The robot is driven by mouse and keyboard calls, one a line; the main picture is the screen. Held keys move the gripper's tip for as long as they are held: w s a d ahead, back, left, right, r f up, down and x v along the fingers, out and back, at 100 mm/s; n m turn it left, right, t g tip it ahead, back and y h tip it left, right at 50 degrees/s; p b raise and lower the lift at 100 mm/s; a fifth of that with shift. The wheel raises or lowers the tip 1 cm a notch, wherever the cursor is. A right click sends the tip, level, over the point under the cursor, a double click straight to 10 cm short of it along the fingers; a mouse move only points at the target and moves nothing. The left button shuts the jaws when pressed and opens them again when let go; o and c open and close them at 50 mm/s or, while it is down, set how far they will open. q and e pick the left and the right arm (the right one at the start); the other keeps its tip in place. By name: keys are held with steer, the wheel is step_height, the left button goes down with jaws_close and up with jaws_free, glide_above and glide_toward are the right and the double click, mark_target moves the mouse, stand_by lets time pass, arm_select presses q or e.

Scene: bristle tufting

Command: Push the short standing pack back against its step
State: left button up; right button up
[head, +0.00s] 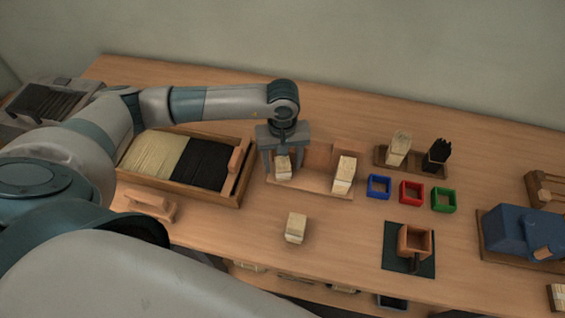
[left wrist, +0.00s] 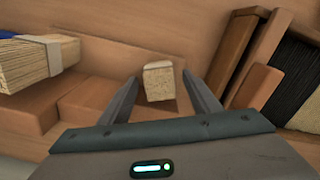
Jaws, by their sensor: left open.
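A pale bristle pack (head: 283,170) stands at the left end of the wooden stepped stand (head: 312,184). My left gripper (head: 283,165) reaches down over it, open, with one finger on each side. In the left wrist view the pack (left wrist: 158,82) shows between the two open fingers (left wrist: 163,84), with small gaps beside it. A wooden step block (left wrist: 88,97) lies left of the pack in that view. Whether the pack touches its step cannot be told. A second, taller-looking pack (head: 345,174) with a band stands at the stand's right end. My right gripper is not in view.
Another pack (head: 296,228) stands on the table in front. A divided bristle tray (head: 243,176) is close on the left. Blue (head: 378,187), red (head: 411,192) and green (head: 443,200) frames lie to the right. A rack (head: 411,168) holds two bundles behind them.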

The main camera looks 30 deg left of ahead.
arm_select(q)
steer(key=shift+f, duration=1.1)
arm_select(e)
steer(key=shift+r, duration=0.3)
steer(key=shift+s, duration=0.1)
arm_select(q)
steer(key=c, duration=1.2)
steer(key=shift+o, duration=0.2)
steer(key=shift+w, duration=0.1)
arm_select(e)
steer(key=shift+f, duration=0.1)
